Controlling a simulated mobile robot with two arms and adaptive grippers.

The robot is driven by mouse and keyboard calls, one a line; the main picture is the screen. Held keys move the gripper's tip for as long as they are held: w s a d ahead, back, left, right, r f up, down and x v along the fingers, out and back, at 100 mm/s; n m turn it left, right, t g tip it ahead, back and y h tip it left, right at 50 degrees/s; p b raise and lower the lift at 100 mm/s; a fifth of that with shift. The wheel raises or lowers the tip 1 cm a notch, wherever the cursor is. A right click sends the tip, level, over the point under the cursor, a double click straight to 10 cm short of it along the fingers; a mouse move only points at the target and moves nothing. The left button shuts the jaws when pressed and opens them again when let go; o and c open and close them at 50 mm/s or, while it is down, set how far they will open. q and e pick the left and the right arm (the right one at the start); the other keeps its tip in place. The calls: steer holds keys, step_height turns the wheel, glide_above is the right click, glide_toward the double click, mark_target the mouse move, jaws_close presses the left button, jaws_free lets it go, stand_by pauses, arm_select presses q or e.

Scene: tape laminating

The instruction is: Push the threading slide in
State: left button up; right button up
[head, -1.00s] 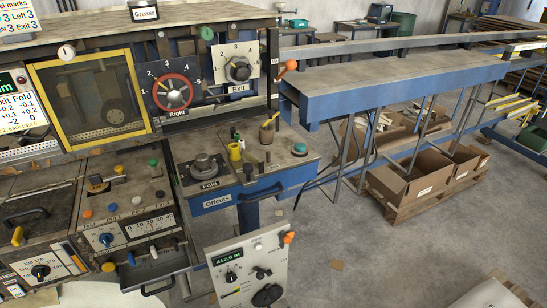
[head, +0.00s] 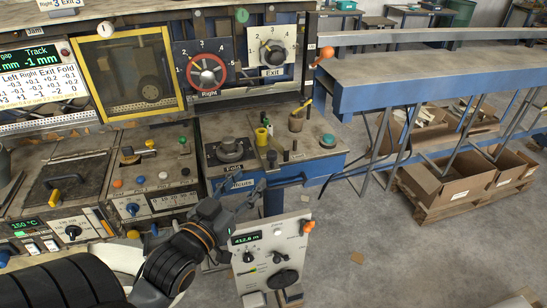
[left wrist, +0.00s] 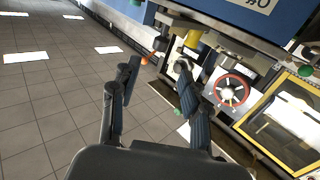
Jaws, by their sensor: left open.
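I cannot tell for certain which part is the threading slide; no label I can read names it. My left arm comes in from the lower left of the head view. My left gripper (head: 246,192) is in front of the blue drawer front marked Offcuts (head: 240,184), covering part of it. In the left wrist view the two dark fingers (left wrist: 157,70) are spread apart with nothing between them. The red-ringed Right dial (head: 207,71) and the yellow-framed window (head: 128,118) are on the machine; both also show in the wrist view. My right gripper is not in view.
A grey control box (head: 272,255) stands below and right of the gripper, with an orange-tipped lever (head: 308,226). Another orange-tipped lever (head: 325,53) is by the Exit dial (head: 273,50). A long blue bench (head: 430,85) runs right, above cardboard boxes (head: 450,180). Floor at lower right is mostly clear.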

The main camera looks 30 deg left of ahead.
mark_target(269, 157)
arm_select(q)
steer(key=w, duration=0.5)
steer(key=shift+w+a+r+b, duration=0.1)
steer(key=shift+a+r+b, duration=0.1)
steer(key=shift+b, duration=0.15)
steer(key=w, duration=0.2)
steer(key=w+p, duration=0.1)
steer(key=w, duration=0.2)
steer(key=shift+w+a+f, duration=0.15)
steer(key=shift+a, duration=0.05)
steer(key=shift+w+f+p, duration=0.1)
steer(key=shift+w+p, duration=0.25)
steer(key=shift+w, duration=0.15)
jaws_close()
